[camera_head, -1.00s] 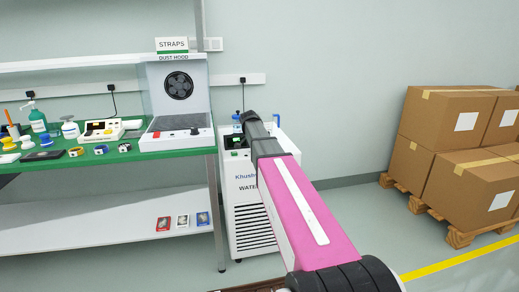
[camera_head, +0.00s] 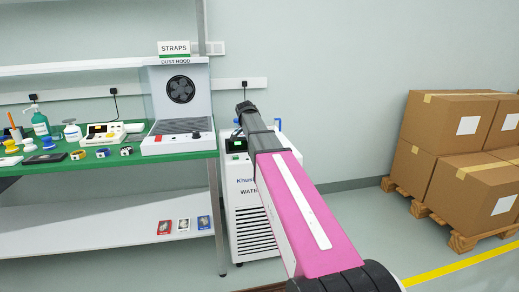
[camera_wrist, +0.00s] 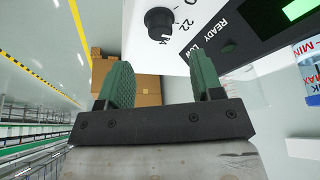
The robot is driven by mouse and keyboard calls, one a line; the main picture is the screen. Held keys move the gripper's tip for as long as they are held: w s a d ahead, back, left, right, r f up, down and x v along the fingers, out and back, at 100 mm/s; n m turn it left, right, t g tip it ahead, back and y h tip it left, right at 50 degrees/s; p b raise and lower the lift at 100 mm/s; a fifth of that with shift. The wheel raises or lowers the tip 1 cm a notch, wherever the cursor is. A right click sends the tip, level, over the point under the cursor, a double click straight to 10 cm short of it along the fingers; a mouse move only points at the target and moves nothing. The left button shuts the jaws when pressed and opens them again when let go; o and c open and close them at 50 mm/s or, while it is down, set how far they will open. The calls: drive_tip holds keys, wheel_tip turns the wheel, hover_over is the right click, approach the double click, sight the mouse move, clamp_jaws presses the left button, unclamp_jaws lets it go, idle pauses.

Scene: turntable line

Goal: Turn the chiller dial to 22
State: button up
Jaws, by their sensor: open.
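The white water chiller (camera_head: 250,215) stands on the floor right of the bench, with a dark panel on its upper front. The arm covers part of it in the head view. The black round dial (camera_wrist: 159,22) shows at the top of the wrist view on the chiller's white face. A printed 22 (camera_wrist: 187,26) is just right of it; other marks around it are partly cut off. I cannot tell clearly where its pointer points. My gripper (camera_wrist: 164,80) is open and empty, its green fingers apart and below the dial in the picture. In the head view its dark end (camera_head: 245,108) is above the chiller's top.
The green-topped bench (camera_head: 185,155) with the dust hood (camera_head: 180,90) stands close left of the chiller. Stacked cardboard boxes (camera_head: 450,150) on pallets stand at the right. The floor between chiller and boxes is clear.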

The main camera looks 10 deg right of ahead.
drive_tip(key=shift+v, duration=1.85)
drive_tip(key=s+a+f+n+g+y, duration=0.2)
drive_tip(key=s+f+n, duration=1)
drive_tip(key=s+f, duration=1.7)
wheel_tip(320, 180, down, 3)
drive_tip(key=shift+s+a+f+y, duration=0.1)
drive_tip(key=shift+s+a+y, duration=0.4)
drive_tip(key=shift+y, duration=0.5)
drive_tip(key=shift+w+a, duration=0.1)
